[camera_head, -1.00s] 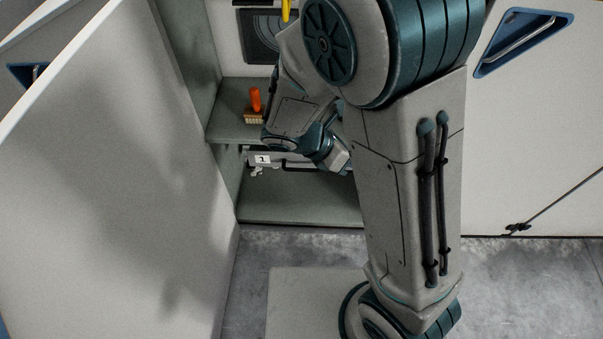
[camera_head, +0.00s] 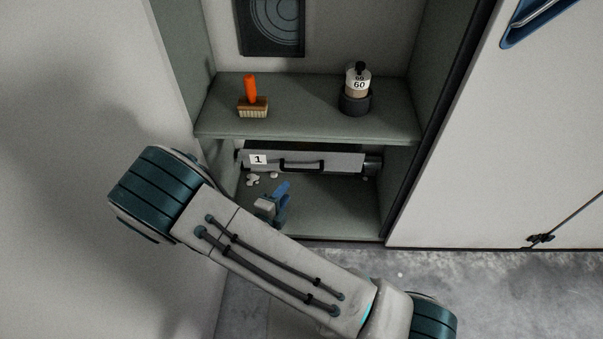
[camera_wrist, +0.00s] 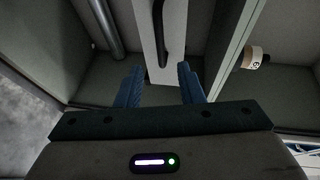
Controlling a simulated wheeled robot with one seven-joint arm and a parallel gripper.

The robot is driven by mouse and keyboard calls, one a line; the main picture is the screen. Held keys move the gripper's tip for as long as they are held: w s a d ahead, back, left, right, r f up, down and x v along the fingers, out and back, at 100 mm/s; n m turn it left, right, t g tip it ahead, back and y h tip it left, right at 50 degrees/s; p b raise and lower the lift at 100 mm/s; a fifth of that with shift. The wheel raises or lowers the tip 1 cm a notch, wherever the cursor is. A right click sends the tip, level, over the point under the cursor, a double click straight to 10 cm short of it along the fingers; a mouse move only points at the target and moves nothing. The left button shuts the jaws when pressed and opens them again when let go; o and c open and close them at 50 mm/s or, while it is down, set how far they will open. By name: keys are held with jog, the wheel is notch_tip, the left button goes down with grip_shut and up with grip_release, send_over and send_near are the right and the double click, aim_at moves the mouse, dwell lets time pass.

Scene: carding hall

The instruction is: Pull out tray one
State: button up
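Tray one is a light grey drawer front (camera_head: 340,161) with a white label "1" and a black bar handle (camera_head: 302,166), under the cabinet's middle shelf. It looks shut. My gripper (camera_head: 279,195), with blue fingers, is in the lower bay, below and in front of the tray and left of its handle. In the wrist view my gripper (camera_wrist: 160,68) is open and empty, its two fingers apart. The tray front (camera_wrist: 152,60) lies ahead between the fingertips, and its dark handle (camera_wrist: 162,32) is farther ahead. The fingers do not appear to touch the handle.
The shelf (camera_head: 310,122) above holds an orange-handled brush (camera_head: 252,98) and a bottle marked 60 (camera_head: 357,85). Small white tufts (camera_head: 253,180) lie in the bay below the tray's left end. An open door panel (camera_head: 70,150) stands left.

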aim_at(301, 171)
jog(key=b+x, duration=0.3)
jog(key=x, duration=0.8)
jog(key=shift+w+d+f, duration=0.15)
jog(key=shift+w+d, duration=0.05)
jog(key=shift+w, duration=0.15)
grip_shut()
